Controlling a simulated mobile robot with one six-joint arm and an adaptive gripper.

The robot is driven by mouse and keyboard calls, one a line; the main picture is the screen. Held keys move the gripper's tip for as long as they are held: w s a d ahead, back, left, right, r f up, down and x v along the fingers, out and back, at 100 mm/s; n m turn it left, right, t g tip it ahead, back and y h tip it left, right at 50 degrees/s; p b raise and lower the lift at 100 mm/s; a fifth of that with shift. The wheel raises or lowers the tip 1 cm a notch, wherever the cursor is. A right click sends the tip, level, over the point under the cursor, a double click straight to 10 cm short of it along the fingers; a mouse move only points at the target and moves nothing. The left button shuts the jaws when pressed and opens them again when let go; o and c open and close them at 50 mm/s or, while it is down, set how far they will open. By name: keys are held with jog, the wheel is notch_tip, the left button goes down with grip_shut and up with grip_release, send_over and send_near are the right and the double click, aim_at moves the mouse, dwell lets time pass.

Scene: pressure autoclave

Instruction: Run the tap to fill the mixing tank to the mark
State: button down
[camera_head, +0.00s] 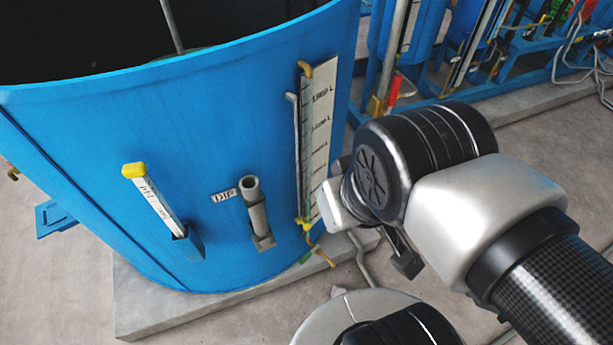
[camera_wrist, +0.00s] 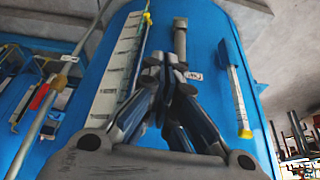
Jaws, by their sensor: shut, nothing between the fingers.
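The blue mixing tank (camera_head: 110,130) fills the left of the head view, and its wall also shows in the wrist view (camera_wrist: 215,50). Its open inside is dark and I see no clear liquid level. A white level scale (camera_head: 318,130) with black marks runs up its wall, beside a thin sight tube (camera_head: 295,150). A yellow fitting (camera_head: 308,226) sits at the scale's foot. I cannot clearly pick out the tap. My gripper (camera_wrist: 168,62) is shut and empty, pointing at the tank wall near a grey pipe stub (camera_wrist: 180,38); whether it touches is unclear.
A yellow-topped stick (camera_head: 152,195) stands in a wall holder, left of the upright grey pipe (camera_head: 254,205) and its tag. The tank rests on a concrete plinth (camera_head: 160,310). Blue frames with pipes and a red-handled part (camera_head: 395,90) stand behind. Hoses lie at right.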

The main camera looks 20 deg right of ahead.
jog(key=c, duration=1.9)
grip_release()
jog(key=o, duration=0.4)
jog(key=w+d+r+n+h+p, duration=0.1)
jog(key=d+r+n+p, duration=0.1)
jog(key=w+d+r+n+g+h+p, duration=0.1)
jog(key=w+d+r+n+h+p, duration=0.1)
jog(key=d+r, duration=0.1)
jog(key=w+d+r+n+g+h+p, duration=0.1)
jog(key=w+d+r+n+p, duration=0.1)
jog(key=r, duration=0.1)
jog(key=shift+w+d+n+h+p, duration=0.15)
jog(key=shift+d+n+h+p, duration=0.15)
jog(key=w+d+r+n+t+h+p, duration=0.2)
jog(key=w+d+r+n+h+p, duration=0.2)
jog(key=w+r+n+h+p, duration=0.8)
jog(key=w+a+r+n+t+y, duration=0.1)
jog(key=w+a+r+n+t, duration=0.25)
jog(key=w, duration=0.45)
jog(key=w+a+r+n+t, duration=0.25)
jog(key=w+r, duration=0.25)
jog(key=w, duration=0.4)
jog(key=shift+g, duration=0.5)
jog(key=x, duration=0.5)
jog(key=p+x, duration=0.1)
jog(key=x, duration=1)
jog(key=shift+w+d+f+p, duration=0.25)
jog(key=shift+d+f+p, duration=0.05)
jog(key=shift+f, duration=0.05)
jog(key=shift+c, duration=0.3)
